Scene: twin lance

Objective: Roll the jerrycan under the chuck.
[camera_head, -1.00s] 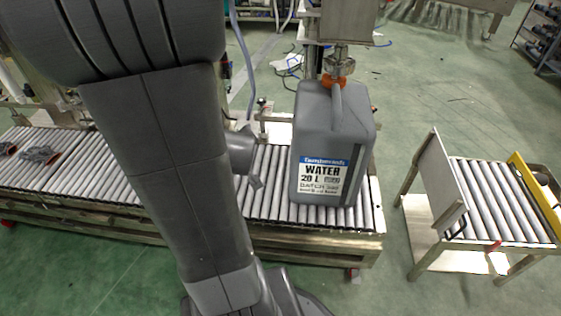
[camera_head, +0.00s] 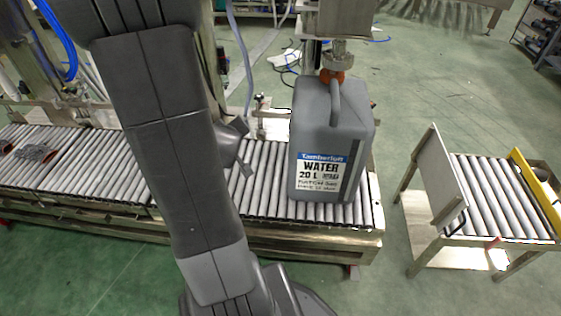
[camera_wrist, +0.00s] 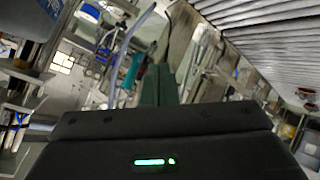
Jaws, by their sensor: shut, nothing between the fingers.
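The grey jerrycan (camera_head: 325,135), with a blue and white WATER label, stands upright on the roller conveyor (camera_head: 262,185) near its right end. Its orange cap (camera_head: 333,77) is directly below the metal chuck (camera_head: 340,54) in the head view, and the two overlap in the picture. I cannot tell whether they touch. My gripper (camera_head: 247,170) is left of the jerrycan, partly hidden by my arm, with a gap between them. In the wrist view my gripper's fingers (camera_wrist: 160,84) are together and hold nothing.
A separate roller table (camera_head: 500,195) with an upright plate (camera_head: 440,180) stands right of the conveyor across a floor gap. A small dark part (camera_head: 35,153) lies on the conveyor's left. Posts and a bracket (camera_head: 262,118) stand along the far edge. Rollers left of the jerrycan are bare.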

